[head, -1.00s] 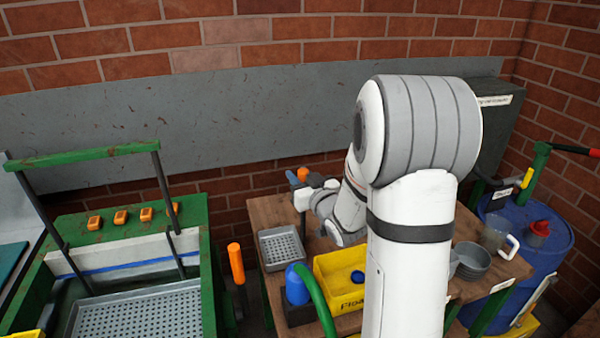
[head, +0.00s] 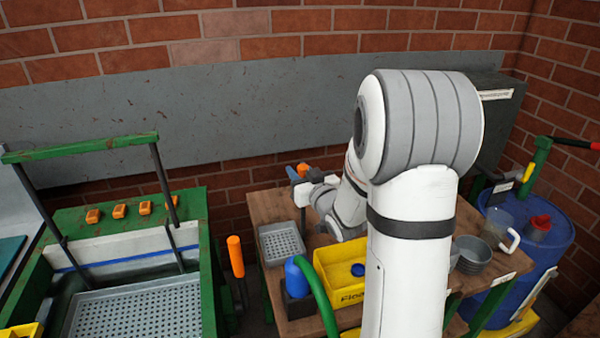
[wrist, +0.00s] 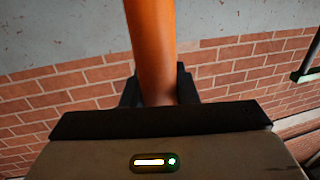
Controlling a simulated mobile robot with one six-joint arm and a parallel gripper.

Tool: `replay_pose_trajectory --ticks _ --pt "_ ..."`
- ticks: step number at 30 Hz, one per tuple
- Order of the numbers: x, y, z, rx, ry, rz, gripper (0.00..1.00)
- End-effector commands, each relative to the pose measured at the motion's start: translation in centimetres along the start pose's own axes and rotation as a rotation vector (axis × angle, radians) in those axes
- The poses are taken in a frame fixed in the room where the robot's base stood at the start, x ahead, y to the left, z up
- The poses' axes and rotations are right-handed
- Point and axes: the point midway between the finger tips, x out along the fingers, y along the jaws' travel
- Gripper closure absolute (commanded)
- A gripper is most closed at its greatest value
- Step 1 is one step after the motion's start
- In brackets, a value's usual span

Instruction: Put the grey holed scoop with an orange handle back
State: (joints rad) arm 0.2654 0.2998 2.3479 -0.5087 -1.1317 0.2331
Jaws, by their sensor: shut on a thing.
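My gripper (head: 301,181) is raised above the far left part of the wooden table. It is shut on an orange handle (wrist: 152,45), which stands up between the fingers in the wrist view. A small bit of the orange handle (head: 304,169) also shows at my gripper in the head view. The grey holed head of the scoop cannot be made out in either view.
A grey holed tray (head: 281,257), a blue bottle (head: 297,278) and a yellow bin (head: 321,280) are on the table. Left is a green-framed tank with a perforated tray (head: 135,315); an upright orange handle (head: 235,257) stands beside it. A blue drum (head: 552,258) stands right.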

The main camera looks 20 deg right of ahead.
Motion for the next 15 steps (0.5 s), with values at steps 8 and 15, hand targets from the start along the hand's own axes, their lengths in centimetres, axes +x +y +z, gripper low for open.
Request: replay_pose_trajectory --ticks 8,15 --pt "0.02 -0.01 0.15 0.000 0.001 0.000 0.63" --pt "0.01 -0.03 0.19 0.000 0.000 -0.001 0.48"
